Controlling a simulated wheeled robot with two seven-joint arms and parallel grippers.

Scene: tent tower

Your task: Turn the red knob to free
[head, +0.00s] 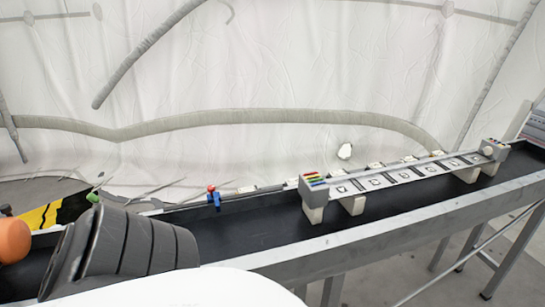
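A small red knob-like piece (211,188) sits on top of a small blue fitting (214,199) at the back edge of the black trough, left of the middle in the head view. A thin grey pipe or rod (245,190) runs to the right from beside it. The red piece is too small to tell which way it is turned. Neither my left nor my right gripper shows in this view.
A long black trough (260,224) with a grey metal rim crosses the view. A raised rack (400,175) with marked squares stands in it, with a grey box (312,182) at its near end. A dark grey ribbed body (125,240) blocks the lower left. White tent fabric hangs behind.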

